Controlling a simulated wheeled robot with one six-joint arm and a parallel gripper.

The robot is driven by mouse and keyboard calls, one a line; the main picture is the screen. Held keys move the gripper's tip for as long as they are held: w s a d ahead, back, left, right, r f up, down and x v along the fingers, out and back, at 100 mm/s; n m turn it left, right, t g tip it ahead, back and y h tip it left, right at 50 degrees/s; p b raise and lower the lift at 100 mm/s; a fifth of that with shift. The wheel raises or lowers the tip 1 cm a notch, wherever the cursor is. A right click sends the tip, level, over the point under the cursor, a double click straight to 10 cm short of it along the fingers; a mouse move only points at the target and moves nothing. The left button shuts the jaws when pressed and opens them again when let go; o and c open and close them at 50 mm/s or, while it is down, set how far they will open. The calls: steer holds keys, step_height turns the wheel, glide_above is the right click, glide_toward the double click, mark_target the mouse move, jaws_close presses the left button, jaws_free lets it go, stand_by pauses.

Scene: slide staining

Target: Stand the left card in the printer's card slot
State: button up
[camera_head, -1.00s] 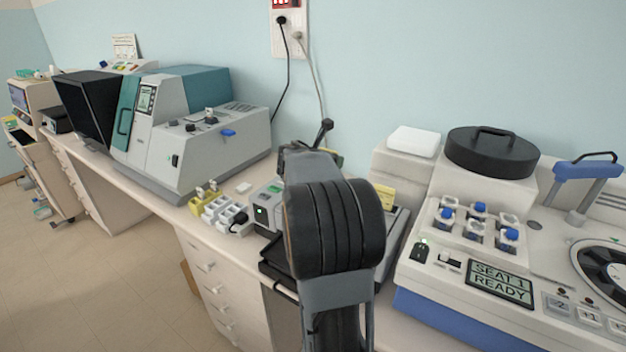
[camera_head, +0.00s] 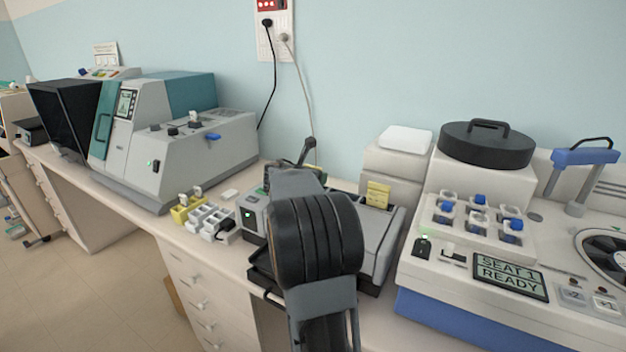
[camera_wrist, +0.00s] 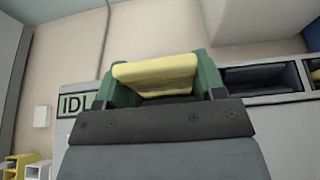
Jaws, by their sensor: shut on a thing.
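In the wrist view my gripper (camera_wrist: 155,85) has its green fingers shut on a pale yellow piece (camera_wrist: 155,70), which looks like the card. It is held crosswise between the fingertips, close to the camera. Behind it is a light grey device, seemingly the printer (camera_wrist: 75,128), with a display starting "IDL"; the rest of the display is hidden. I cannot make out the card slot. In the head view my arm hides the gripper and the held card. A grey machine (camera_head: 376,245) shows to the right of my arm, with a yellow piece (camera_head: 377,194) at its top.
A small rack of white blocks (camera_head: 208,219) and a yellow block (camera_head: 187,207) stand left of my arm. A large grey and teal machine (camera_head: 190,150) is further left. A white and blue stainer (camera_head: 440,300) reading "SEAT 1 READY" stands right. The wall bounds the back.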

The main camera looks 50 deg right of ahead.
steer(key=shift+f, duration=0.15)
steer(key=o, duration=1)
steer(key=shift+s+r, duration=0.1)
steer(key=shift+r, duration=0.25)
steer(key=v, duration=1.2)
steer(key=shift+f, duration=0.15)
steer(key=shift+s, duration=0.1)
